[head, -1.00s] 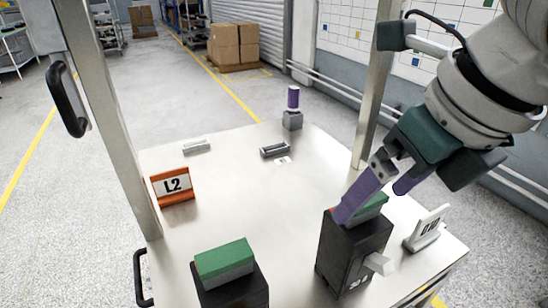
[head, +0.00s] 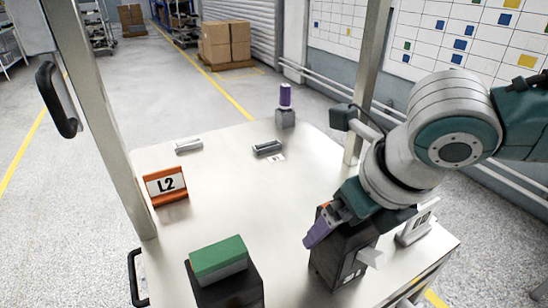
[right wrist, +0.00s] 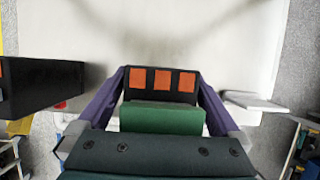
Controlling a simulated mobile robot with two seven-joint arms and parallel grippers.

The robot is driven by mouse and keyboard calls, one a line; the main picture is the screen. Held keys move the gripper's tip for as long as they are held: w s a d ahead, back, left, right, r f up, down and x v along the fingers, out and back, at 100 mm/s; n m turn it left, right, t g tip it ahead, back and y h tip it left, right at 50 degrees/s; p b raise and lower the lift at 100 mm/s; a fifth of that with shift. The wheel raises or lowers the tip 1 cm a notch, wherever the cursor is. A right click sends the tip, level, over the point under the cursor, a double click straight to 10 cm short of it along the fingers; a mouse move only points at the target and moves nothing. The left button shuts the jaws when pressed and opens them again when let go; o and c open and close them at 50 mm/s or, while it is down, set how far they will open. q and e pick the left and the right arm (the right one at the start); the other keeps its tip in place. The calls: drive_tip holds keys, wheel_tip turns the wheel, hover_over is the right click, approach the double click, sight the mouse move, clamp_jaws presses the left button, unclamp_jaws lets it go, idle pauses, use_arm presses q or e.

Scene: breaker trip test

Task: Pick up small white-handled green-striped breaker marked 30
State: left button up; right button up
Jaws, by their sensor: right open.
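A small black breaker (head: 340,262) with a white handle (head: 371,257) stands upright at the front right of the table. Its front marking is too blurred to read surely. My right gripper (right wrist: 160,82) is open, its purple fingers on either side of the breaker's green top (right wrist: 160,118). Three orange squares (right wrist: 161,80) show on the breaker's black part between the fingers. I cannot tell whether the fingers touch it. In the head view, the arm hides much of its top. My left gripper is not in view.
Another black block with a green top (head: 219,259) stands left of the breaker. An orange L2 sign (head: 166,186), a grey-and-purple item (head: 285,108) and a white sign (head: 415,228) are on the table (head: 240,200). The table's middle is clear.

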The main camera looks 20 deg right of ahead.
drive_tip(key=shift+r, duration=0.1)
clamp_jaws()
idle(0.6)
